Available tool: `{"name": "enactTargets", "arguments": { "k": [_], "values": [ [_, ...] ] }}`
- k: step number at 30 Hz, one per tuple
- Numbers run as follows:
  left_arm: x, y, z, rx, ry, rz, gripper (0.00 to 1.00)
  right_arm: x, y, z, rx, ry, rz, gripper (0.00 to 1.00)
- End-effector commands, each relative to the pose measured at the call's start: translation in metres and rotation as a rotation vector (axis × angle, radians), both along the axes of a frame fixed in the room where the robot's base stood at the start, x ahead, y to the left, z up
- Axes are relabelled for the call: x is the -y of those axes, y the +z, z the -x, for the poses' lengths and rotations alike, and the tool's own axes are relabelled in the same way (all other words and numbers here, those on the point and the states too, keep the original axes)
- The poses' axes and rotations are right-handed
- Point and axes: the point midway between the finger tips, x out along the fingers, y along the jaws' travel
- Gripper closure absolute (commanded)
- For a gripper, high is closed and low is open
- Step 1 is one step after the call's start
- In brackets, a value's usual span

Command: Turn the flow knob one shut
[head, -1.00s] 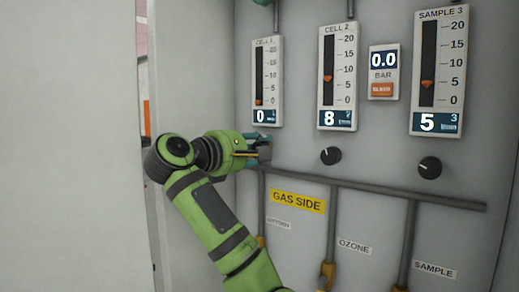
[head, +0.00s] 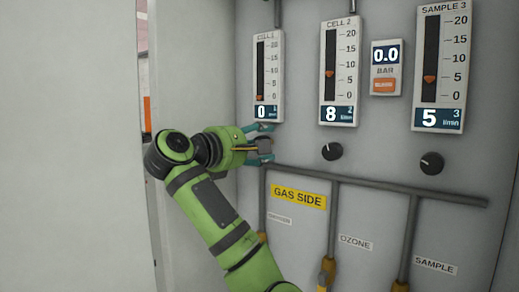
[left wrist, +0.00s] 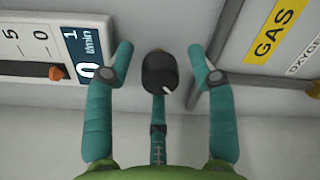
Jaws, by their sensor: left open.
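Flow knob one is a small dark knob on the grey panel, below the CELL 1 flow meter (head: 267,75). In the left wrist view the knob (left wrist: 160,73) sits between the two teal fingers, with visible gaps on both sides; its white mark points toward the lower right. My left gripper (head: 266,143) is open around the knob in the head view, where the fingers partly hide it; it also shows open in the left wrist view (left wrist: 160,50). The CELL 1 display (head: 266,112) reads 0, and its orange pointer sits at the bottom of the scale. My right gripper is out of view.
The CELL 2 knob (head: 332,151) and the SAMPLE 3 knob (head: 431,163) are to the right; their displays read 8 and 5. A grey pipe (head: 375,187) runs just below the knobs. A pale wall or door (head: 68,145) fills the left.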

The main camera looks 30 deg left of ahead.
Motion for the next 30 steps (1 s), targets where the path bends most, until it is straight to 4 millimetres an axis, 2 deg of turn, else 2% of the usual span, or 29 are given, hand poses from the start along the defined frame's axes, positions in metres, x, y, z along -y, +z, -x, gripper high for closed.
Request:
{"name": "enactTargets", "arguments": {
  "k": [7,11,14,30],
  "values": [
    [0.0,0.0,0.0,-0.001,-0.001,-0.007,0.44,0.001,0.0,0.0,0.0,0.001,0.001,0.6],
    [0.0,0.0,0.0,0.002,0.001,-0.079,0.44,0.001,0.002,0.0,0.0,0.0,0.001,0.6],
    [-0.001,0.0,0.0,0.012,0.002,-0.204,0.44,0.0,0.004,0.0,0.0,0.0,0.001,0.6],
    [0.001,0.002,0.0,0.086,-0.001,-1.16,0.44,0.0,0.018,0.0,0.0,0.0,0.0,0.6]
  ]
}}
